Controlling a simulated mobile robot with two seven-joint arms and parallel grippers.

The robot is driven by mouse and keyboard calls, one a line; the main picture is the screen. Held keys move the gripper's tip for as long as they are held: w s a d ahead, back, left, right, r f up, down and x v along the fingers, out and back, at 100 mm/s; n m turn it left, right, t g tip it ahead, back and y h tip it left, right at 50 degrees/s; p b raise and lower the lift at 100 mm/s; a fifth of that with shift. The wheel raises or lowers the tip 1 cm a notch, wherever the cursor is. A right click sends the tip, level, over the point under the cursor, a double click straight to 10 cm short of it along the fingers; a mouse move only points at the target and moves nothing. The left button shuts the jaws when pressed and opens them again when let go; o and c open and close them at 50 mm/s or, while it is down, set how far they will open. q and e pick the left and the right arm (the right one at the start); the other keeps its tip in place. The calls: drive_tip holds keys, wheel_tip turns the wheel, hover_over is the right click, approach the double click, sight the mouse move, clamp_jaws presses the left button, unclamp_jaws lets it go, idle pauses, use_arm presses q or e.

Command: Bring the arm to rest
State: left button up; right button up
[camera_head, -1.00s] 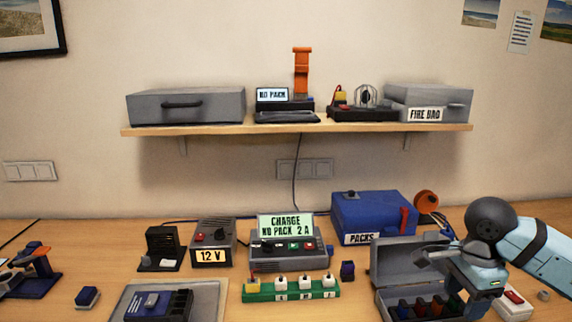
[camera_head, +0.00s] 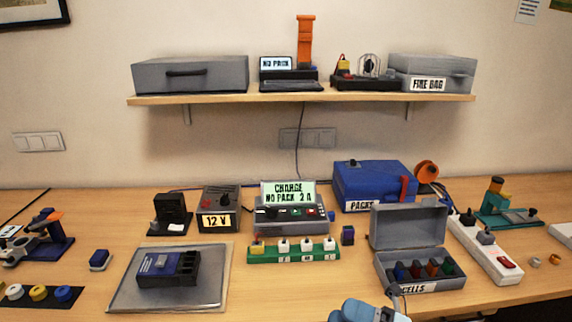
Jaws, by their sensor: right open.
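My right arm shows only as a light blue piece at the bottom edge, right of centre, with part of my right gripper (camera_head: 388,314) in front of the cells box (camera_head: 404,287). The frame edge cuts off most of it, and its fingertips are hard to make out. It is open, and I see nothing held in it. The cells box has its lid up and several coloured cells inside. My left gripper is out of view.
A grey mat (camera_head: 209,289) bears a blue-and-black holder (camera_head: 165,268). Behind stand the charger (camera_head: 285,218), a green strip (camera_head: 292,254) and the blue packs case (camera_head: 372,183). A white power strip (camera_head: 487,251) lies right. Bare tabletop shows between mat and cells box.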

drive_tip(key=s+d+f+m+t+h, duration=0.2)
drive_tip(key=s+d+f+m+h, duration=0.15)
drive_tip(key=f+m+h, duration=0.45)
drive_tip(key=s+d+f+m+t+h, duration=0.15)
drive_tip(key=s+f+m+h, duration=0.25)
drive_tip(key=f+m, duration=0.75)
drive_tip(key=s+d+f+m+t+h, duration=0.1)
drive_tip(key=s+d+f+m+h, duration=0.45)
drive_tip(key=m, duration=0.75)
use_arm(q)
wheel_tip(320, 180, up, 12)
drive_tip(key=p, duration=1.4)
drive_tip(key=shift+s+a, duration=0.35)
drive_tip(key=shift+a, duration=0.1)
use_arm(e)
wheel_tip(320, 180, up, 9)
drive_tip(key=a, duration=0.1)
drive_tip(key=shift+s, duration=0.15)
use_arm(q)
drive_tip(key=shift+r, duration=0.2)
use_arm(e)
drive_tip(key=shift+a, duration=0.1)
drive_tip(key=shift+c, duration=0.2)
